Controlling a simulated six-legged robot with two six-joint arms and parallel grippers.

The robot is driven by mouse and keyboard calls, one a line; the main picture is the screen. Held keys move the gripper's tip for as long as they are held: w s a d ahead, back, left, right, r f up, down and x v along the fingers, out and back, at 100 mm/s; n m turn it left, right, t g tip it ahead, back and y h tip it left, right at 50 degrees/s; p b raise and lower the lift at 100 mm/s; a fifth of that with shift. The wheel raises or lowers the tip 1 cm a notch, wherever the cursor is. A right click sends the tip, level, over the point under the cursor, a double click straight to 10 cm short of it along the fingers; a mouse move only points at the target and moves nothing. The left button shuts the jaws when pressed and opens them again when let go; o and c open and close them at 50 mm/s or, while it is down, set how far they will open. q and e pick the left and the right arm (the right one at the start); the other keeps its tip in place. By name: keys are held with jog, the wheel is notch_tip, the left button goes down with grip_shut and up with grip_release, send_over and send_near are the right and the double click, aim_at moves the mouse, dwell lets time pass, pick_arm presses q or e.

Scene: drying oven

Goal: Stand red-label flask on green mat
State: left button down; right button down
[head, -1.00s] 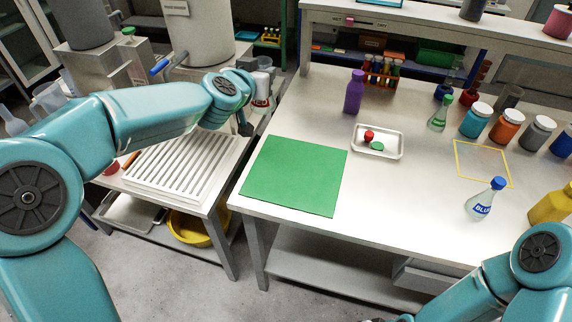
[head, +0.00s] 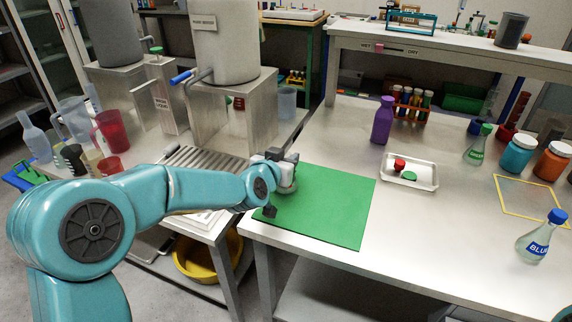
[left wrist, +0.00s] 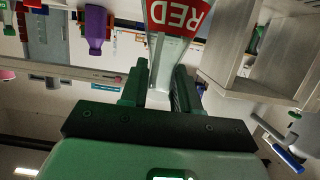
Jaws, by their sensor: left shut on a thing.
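The green mat (head: 335,205) lies flat on the left end of the workbench. My left gripper (head: 282,162) is over the mat's far left corner. It is shut on the red-label flask, whose pale glass body (head: 288,186) partly shows beneath it in the head view. In the left wrist view, the red label (left wrist: 176,14) reads RED upside down, and the flask's narrow glass part lies between the two fingers (left wrist: 160,88). I cannot tell whether its base touches the mat. My right gripper is out of view.
A white tray (head: 427,184) with a red and a green stopper is right of the mat. A purple bottle (head: 382,122) stands behind it. A green-label flask (head: 478,148) and a blue-label flask (head: 537,240) stand farther right. A draining rack (head: 197,160) is to the left.

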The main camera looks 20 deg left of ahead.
pick_arm(q)
jog(key=shift+f, duration=0.15)
jog(key=c, duration=1.2)
grip_release()
jog(key=shift+f, duration=0.15)
jog(key=shift+c, duration=0.2)
jog(key=o, duration=0.4)
jog(key=shift+r, duration=0.3)
jog(key=v, duration=1.2)
jog(key=shift+d+p, duration=0.1)
jog(key=shift+p, duration=0.2)
